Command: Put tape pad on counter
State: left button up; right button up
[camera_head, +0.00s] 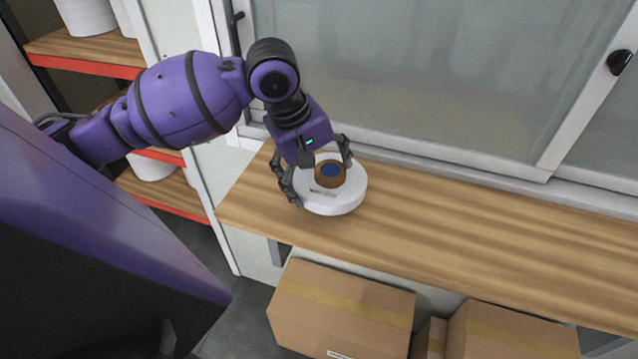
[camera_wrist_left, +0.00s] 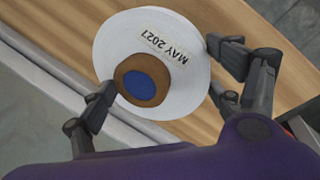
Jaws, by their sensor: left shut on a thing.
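The tape pad (camera_head: 340,199) is a white round disc with a brown core and a blue centre. It is at the left end of the wooden counter (camera_head: 430,232), and I cannot tell whether it touches the wood. My left gripper (camera_head: 318,176) is shut on the pad, with a finger on each side. In the left wrist view the tape pad (camera_wrist_left: 113,42) shows a label reading "MAY 2027", and the counter (camera_wrist_left: 215,22) lies behind it. My right gripper is not in view.
A sliding window (camera_head: 430,80) with a white frame stands behind the counter. The counter to the right of the pad is clear. Cardboard boxes (camera_head: 340,305) sit below it. A shelf with red edges (camera_head: 85,64) holding white rolls is at the left.

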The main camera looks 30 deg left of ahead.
aim_at(316, 179)
pick_arm(q)
jog(key=shift+f, duration=1.5)
jog(key=o, duration=1.3)
jog(key=shift+f, duration=0.1)
jog(key=v, duration=1.2)
